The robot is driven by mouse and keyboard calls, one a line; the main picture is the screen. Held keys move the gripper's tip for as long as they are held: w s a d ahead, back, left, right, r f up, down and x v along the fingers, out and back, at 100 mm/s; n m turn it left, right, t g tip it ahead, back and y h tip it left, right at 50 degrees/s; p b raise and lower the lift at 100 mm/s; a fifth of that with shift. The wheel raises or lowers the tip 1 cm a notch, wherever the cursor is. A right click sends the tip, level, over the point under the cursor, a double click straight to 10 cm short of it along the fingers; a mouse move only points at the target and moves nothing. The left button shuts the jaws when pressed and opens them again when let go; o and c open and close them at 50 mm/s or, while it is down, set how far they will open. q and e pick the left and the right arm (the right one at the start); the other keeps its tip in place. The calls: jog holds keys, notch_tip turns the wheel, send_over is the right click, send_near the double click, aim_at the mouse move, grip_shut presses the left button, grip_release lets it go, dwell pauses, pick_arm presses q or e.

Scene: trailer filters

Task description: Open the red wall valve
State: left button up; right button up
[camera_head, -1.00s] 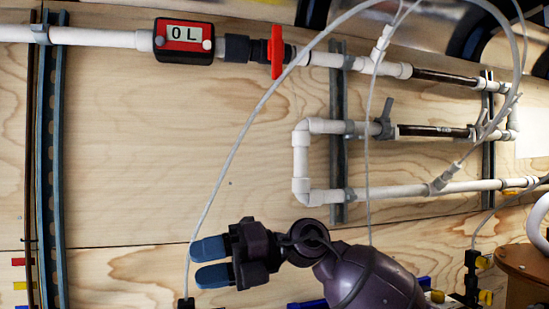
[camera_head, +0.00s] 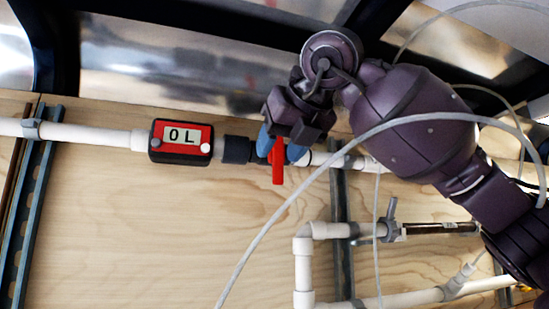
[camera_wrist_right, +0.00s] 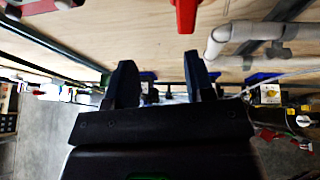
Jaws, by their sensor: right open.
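The red valve handle (camera_head: 278,161) sits on the white wall pipe, right of the meter, and points across the pipe. My right gripper (camera_head: 280,148) comes down from above, and its two blue fingers show on either side of the handle in the head view. In the right wrist view the open gripper (camera_wrist_right: 160,70) has nothing visible between its fingertips. The red handle's end (camera_wrist_right: 186,14) shows there at the top edge, beyond the right finger. I cannot tell whether the fingers touch the handle. My left gripper is not in view.
A thin pale hose (camera_head: 290,195) arcs across in front of the wall. More white piping (camera_head: 303,260) is at lower right. The wooden wall below the meter is clear.

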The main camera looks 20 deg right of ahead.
aim_at(279, 156)
notch_tip(279, 156, up, 4)
jog(key=s+d+m+t+h, duration=0.1)
jog(key=s+d+m+h, duration=0.1)
jog(key=p+x, duration=0.2)
jog(key=x, duration=0.7)
jog(key=shift+w+d+p, duration=0.1)
jog(key=shift+w+p, duration=0.25)
jog(key=shift+w, duration=0.05)
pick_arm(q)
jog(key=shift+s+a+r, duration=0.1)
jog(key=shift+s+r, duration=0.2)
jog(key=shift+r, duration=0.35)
pick_arm(e)
jog(key=shift+w+f, duration=0.15)
jog(key=shift+w, duration=0.25)
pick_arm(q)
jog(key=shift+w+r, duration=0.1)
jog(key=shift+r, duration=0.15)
pick_arm(e)
grip_shut()
